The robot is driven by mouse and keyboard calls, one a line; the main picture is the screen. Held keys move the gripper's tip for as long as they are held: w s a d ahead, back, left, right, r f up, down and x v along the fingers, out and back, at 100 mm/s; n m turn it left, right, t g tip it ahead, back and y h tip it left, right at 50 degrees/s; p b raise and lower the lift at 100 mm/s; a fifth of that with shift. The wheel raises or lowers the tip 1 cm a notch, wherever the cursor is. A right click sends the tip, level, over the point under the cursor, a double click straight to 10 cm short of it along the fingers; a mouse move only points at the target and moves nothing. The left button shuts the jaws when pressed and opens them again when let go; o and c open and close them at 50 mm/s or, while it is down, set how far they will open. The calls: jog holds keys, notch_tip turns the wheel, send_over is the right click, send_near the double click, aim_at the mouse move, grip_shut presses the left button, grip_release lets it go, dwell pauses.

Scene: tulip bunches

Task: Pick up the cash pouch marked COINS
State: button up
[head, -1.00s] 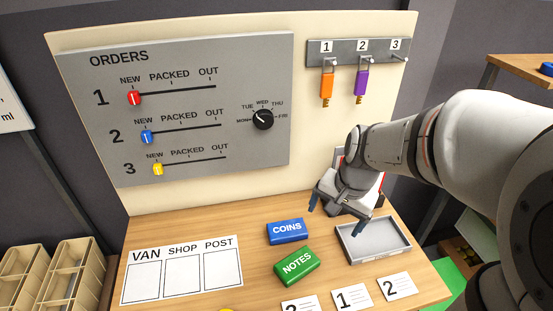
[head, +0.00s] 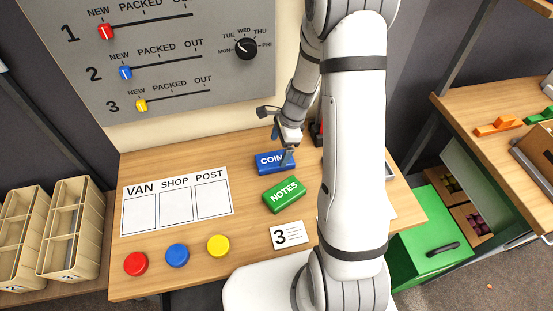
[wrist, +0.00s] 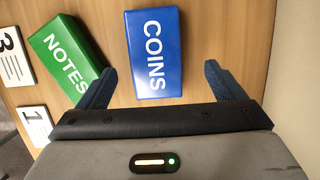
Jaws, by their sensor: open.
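The blue cash pouch marked COINS (head: 268,162) lies on the wooden table, just behind the green pouch marked NOTES (head: 284,195). My gripper (head: 282,144) is over the right part of the blue pouch in the head view and hides part of its lettering. In the wrist view my gripper (wrist: 160,84) is open, and the blue pouch (wrist: 154,50) lies between and ahead of its fingers, with nothing gripped. The green pouch (wrist: 68,52) is close to the left finger there. How high the fingers are above the table is hard to tell.
A VAN, SHOP, POST sheet (head: 177,204) lies to the left. Red (head: 136,263), blue (head: 177,255) and yellow (head: 218,245) buttons are at the front. A card marked 3 (head: 287,235) lies before the green pouch. The orders board (head: 150,60) stands behind. My arm hides the grey tray mostly.

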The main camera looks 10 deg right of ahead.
aim_at(275, 159)
jog(key=x, duration=0.4)
jog(key=shift+s+a+f, duration=0.15)
jog(key=shift+s+f, duration=0.15)
jog(key=shift+f, duration=0.05)
jog(key=shift+c, duration=0.6)
jog(key=c, duration=1.1)
